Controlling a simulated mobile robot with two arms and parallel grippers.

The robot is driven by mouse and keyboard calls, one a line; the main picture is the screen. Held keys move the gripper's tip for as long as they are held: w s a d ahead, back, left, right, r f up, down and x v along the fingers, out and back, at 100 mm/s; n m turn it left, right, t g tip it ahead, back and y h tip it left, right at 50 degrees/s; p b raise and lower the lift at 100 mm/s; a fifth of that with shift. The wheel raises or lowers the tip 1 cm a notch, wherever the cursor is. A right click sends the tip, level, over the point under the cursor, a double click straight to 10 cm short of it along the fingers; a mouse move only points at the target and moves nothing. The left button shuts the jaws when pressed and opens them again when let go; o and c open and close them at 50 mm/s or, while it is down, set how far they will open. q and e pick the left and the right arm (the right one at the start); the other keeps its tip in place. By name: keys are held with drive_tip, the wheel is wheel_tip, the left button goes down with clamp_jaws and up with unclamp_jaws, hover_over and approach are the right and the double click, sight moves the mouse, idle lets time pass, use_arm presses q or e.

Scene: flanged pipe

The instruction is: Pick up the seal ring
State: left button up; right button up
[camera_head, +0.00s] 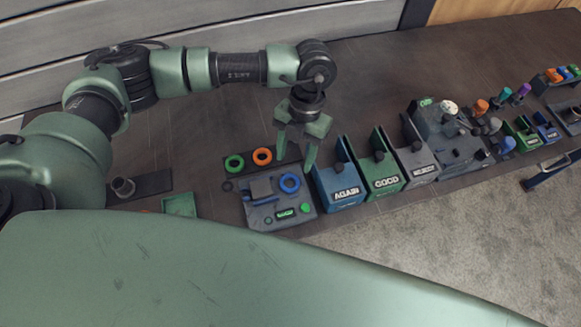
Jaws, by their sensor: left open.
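Several coloured rings lie at a grey tool station on the bench: a green ring (234,163) and an orange ring (262,156) on the dark back strip, and a larger blue ring (289,183) on the grey board (256,219). I cannot tell which of them is the seal ring. My left gripper (296,161) points down above the right back part of this station, its two fingers spread and nothing seen between them. The orange ring is left of the fingers, and the blue ring is just below them in the picture. My right gripper is not in view.
Right of the rings stand a blue bin marked AGAIN (346,194), a green bin marked GOOD (385,182) and a grey bin (421,170). The back of the bench (372,80) is clear.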

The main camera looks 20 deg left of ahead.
sight(290, 182)
use_arm(q)
drive_tip(key=s+f+p, duration=0.2)
drive_tip(key=f, duration=0.1)
drive_tip(key=shift+a+f+p, duration=0.1)
drive_tip(key=shift+f+p, duration=0.15)
drive_tip(key=shift+p, duration=0.15)
drive_tip(key=x, duration=0.3)
drive_tip(key=shift+w+p, duration=0.25)
drive_tip(key=shift+p, duration=0.05)
drive_tip(key=shift+f, duration=0.1)
drive_tip(key=c, duration=1)
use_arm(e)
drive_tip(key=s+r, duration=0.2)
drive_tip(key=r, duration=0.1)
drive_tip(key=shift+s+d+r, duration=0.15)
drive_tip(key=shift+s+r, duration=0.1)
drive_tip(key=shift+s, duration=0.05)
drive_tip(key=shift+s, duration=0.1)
